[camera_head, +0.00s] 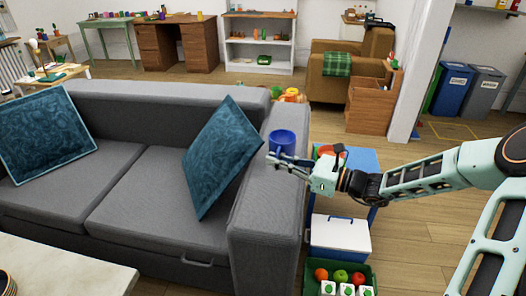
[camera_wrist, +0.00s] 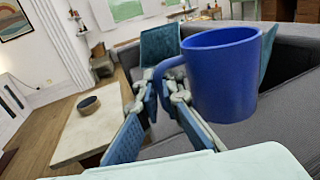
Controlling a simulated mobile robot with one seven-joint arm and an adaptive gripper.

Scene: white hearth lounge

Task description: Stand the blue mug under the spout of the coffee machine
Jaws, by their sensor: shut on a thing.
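The blue mug (camera_head: 282,140) is held in the air over the right arm of the grey sofa. It looks about upright in the head view. My gripper (camera_head: 283,159) comes in from the right and is shut on it. In the wrist view the mug (camera_wrist: 226,78) fills the upper right, with its handle towards the fingers of my gripper (camera_wrist: 166,90). The fingers appear to hold it at the handle side; the exact contact is partly hidden. I cannot make out a coffee machine or its spout in either view.
The grey sofa (camera_head: 150,190) with blue cushions stands below and left. A white-lidded box (camera_head: 340,237) and a green crate (camera_head: 327,273) of fruit stand below my arm. A white post (camera_head: 412,75) and bins (camera_head: 452,88) stand at right. Open floor (camera_head: 425,235) lies right of the boxes.

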